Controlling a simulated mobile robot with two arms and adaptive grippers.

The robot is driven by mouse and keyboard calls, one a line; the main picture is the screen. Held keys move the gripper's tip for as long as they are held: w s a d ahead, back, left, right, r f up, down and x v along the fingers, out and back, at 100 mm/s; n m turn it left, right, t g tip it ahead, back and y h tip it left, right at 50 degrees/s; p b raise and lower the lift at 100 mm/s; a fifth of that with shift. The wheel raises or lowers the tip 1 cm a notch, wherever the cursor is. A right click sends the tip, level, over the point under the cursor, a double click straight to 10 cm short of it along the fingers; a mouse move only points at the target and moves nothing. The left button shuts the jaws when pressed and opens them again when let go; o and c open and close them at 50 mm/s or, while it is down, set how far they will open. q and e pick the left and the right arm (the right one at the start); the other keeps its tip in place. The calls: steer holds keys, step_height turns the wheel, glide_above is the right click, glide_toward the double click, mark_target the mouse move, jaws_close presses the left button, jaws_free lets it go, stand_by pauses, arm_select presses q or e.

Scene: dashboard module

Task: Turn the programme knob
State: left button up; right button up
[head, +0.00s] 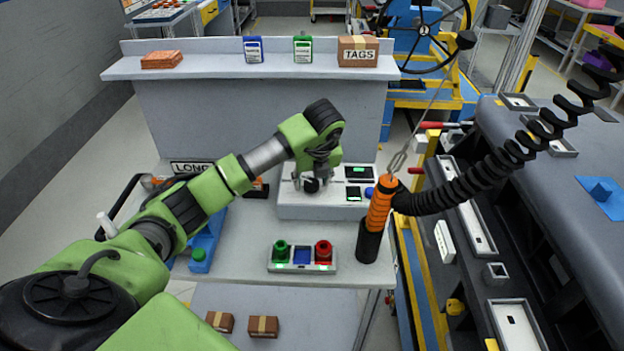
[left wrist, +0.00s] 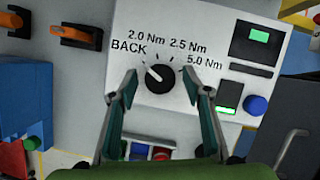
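The programme knob (left wrist: 161,80) is a round black dial on a white panel (left wrist: 222,45). Printed around it are BACK, 2.0 Nm, 2.5 Nm and 5.0 Nm. Its white mark points up-left, toward BACK. My left gripper (left wrist: 160,73) is open, with one finger on each side of the knob and a visible gap to each. In the head view my left gripper (head: 311,182) reaches down over the panel box (head: 315,211), and the dark knob shows between its fingers. I cannot tell the exact fingertip height. My right gripper is not in view.
Right of the knob are small green-lit screens (left wrist: 259,36) and a blue button (left wrist: 255,105). A button strip (head: 302,267) lies in front of the box. An orange-handled tool (head: 380,205) on a coiled cable stands to the right. A shelf (head: 210,67) runs behind.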

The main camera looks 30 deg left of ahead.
arm_select(q)
steer(key=c, duration=1)
